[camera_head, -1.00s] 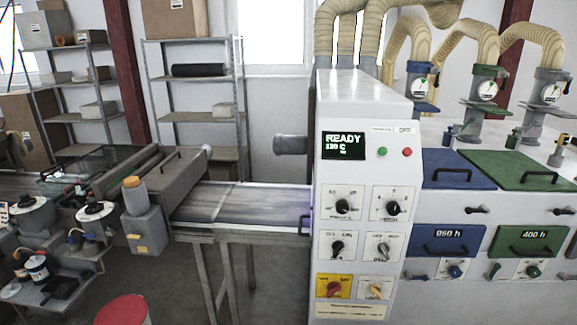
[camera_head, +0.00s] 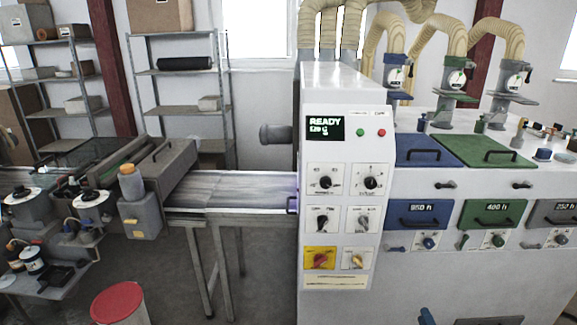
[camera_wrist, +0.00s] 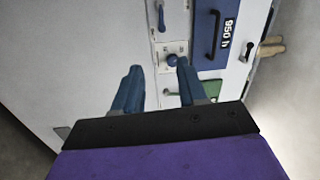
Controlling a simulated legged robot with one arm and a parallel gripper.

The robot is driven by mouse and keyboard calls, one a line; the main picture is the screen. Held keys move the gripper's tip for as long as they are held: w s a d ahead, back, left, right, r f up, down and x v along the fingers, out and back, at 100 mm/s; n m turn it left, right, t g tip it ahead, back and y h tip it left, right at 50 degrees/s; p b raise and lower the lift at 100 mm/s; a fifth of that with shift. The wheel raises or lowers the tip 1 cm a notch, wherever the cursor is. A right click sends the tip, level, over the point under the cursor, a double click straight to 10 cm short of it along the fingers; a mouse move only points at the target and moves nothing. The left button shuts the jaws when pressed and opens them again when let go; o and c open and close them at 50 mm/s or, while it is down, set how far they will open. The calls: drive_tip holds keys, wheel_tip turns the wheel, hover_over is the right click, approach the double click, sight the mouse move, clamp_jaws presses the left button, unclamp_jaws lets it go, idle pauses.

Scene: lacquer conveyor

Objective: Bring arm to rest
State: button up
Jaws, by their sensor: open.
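My gripper (camera_wrist: 159,70) shows in the wrist view with its two blue fingers apart and nothing held between them. Beyond the fingertips is the front of the white cabinet (camera_wrist: 85,70), with a blue knob (camera_wrist: 172,60) and the blue drawer labelled 950 h (camera_wrist: 210,35). I cannot tell how far the fingertips are from the knob. In the head view the same blue drawer (camera_head: 418,224) is shut. Only dark blue parts, likely of my arm, show at the bottom edge there; the fingers cannot be made out.
The white control panel (camera_head: 338,215) shows READY and stands at the end of the conveyor (camera_head: 235,188). A green drawer (camera_head: 492,222) and a grey drawer (camera_head: 555,214) are to the right. A red round top (camera_head: 118,302) stands at the lower left. Open floor lies between.

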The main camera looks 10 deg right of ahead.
drive_tip(key=w+a+r+n+g+y, duration=0.1)
drive_tip(key=w+a+r+n+g, duration=0.45)
drive_tip(key=w+r, duration=0.4)
drive_tip(key=s+a+r+n+g, duration=0.3)
drive_tip(key=a+r+n+g, duration=0.2)
drive_tip(key=a+r, duration=0.65)
drive_tip(key=s+a+r+n+g+y, duration=0.1)
drive_tip(key=s+a+r+n+g, duration=0.2)
drive_tip(key=s+a, duration=0.55)
drive_tip(key=s+a+r+n+g, duration=0.15)
drive_tip(key=s+a+r, duration=0.25)
drive_tip(key=s+a, duration=0.5)
drive_tip(key=s+a+r+n+g, duration=0.1)
drive_tip(key=s+a, duration=0.2)
drive_tip(key=s, duration=0.4)
drive_tip(key=s+a+r+n+g+y, duration=0.1)
drive_tip(key=s+a+g, duration=0.1)
drive_tip(key=s, duration=0.6)
drive_tip(key=s+a+r+n+g, duration=0.2)
drive_tip(key=s+a, duration=0.2)
drive_tip(key=s, duration=0.4)
drive_tip(key=shift+a+y, duration=0.2)
drive_tip(key=shift+y, duration=0.1)
drive_tip(key=shift+d, duration=0.15)
